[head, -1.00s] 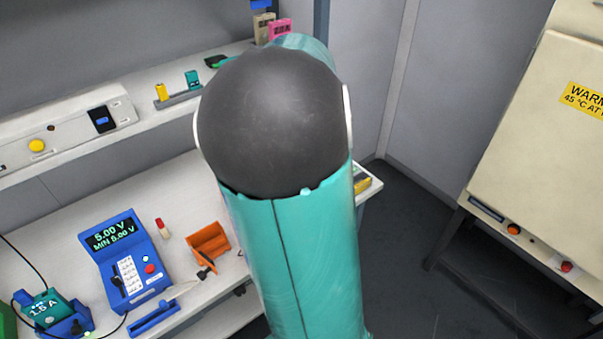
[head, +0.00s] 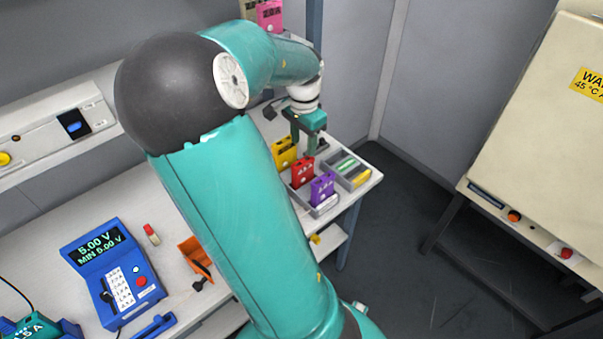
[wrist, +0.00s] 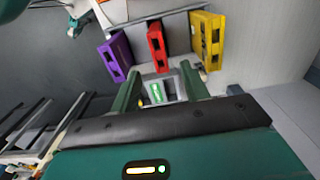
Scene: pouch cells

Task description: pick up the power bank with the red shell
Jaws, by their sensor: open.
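The red power bank (head: 302,171) stands upright in a rack at the right end of the bench, between a yellow one (head: 284,153) and a purple one (head: 321,188). In the wrist view the red power bank (wrist: 158,46) is in the middle, the purple one (wrist: 116,56) left and the yellow one (wrist: 206,42) right. My gripper (head: 310,147) is at the bench end, behind the power banks in the head view. In the wrist view my gripper (wrist: 159,70) is open and empty, its two fingers pointing towards the red power bank, which lies beyond the tips.
A grey tray (head: 366,186) with green-and-white and yellow items sits right beside the rack. A blue meter (head: 112,275), an orange holder (head: 197,258) and a red-capped item (head: 151,233) stand further left. A cream cabinet (head: 535,130) stands across a floor gap.

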